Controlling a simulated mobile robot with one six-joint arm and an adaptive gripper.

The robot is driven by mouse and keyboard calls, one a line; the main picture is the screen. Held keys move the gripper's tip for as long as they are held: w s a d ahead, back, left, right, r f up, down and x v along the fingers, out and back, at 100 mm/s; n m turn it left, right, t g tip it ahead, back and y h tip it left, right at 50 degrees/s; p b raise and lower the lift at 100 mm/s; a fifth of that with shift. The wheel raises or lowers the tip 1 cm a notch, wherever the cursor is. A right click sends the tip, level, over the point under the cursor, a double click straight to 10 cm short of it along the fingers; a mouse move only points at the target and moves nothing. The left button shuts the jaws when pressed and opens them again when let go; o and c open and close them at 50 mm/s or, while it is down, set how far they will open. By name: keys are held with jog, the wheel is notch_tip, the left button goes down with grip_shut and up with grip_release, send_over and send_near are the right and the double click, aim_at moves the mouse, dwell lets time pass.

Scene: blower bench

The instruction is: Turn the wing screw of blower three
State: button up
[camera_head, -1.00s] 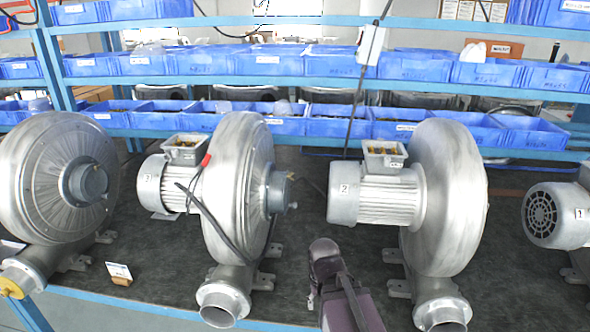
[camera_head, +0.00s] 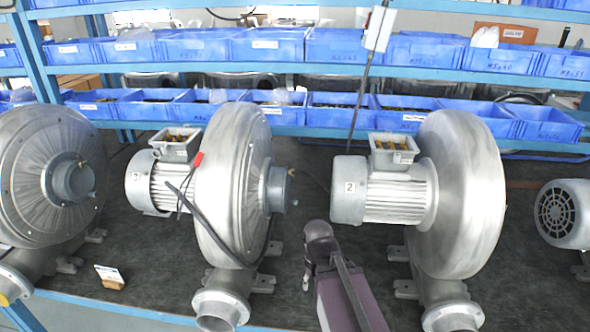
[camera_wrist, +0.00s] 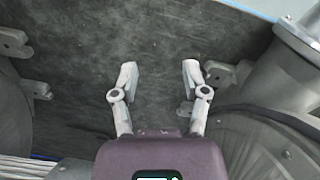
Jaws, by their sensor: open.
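Blower three (camera_head: 235,185) stands left of centre in the head view, a silver round housing with a motor marked 3 on its left. Its hub (camera_head: 278,190) faces right. A small brownish tip (camera_head: 291,172) shows at the hub's edge, too small to identify surely as the wing screw. My gripper (camera_head: 306,284) is low between blowers three and two, right of the hub and apart from it. In the wrist view my gripper (camera_wrist: 160,76) is open and empty, its two grey fingers spread above the dark bench top. I cannot make out the wing screw there.
Blower two (camera_head: 455,195) stands close on the right of my arm. Another blower (camera_head: 40,160) is at far left, and blower one's motor (camera_head: 565,213) at far right. A small card (camera_head: 109,277) stands on the bench. Blue bins (camera_head: 265,50) line the shelves behind.

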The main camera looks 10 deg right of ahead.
jog(key=shift+w+r, duration=0.1)
jog(key=m+t+y+p, duration=0.35)
jog(key=m+p, duration=1.75)
jog(key=p, duration=1)
send_near(294, 170)
notch_tip(294, 170, up, 4)
jog(key=d, duration=0.1)
jog(key=shift+d+f+g, duration=0.2)
jog(key=shift+f+g, duration=0.05)
jog(key=shift+f+b, duration=0.15)
jog(key=shift+b, duration=0.25)
jog(key=b+x, duration=1.2)
jog(key=x, duration=0.1)
jog(key=shift+a+f, duration=0.15)
jog(key=shift+a, duration=0.1)
jog(key=shift+c, duration=0.2)
grip_shut()
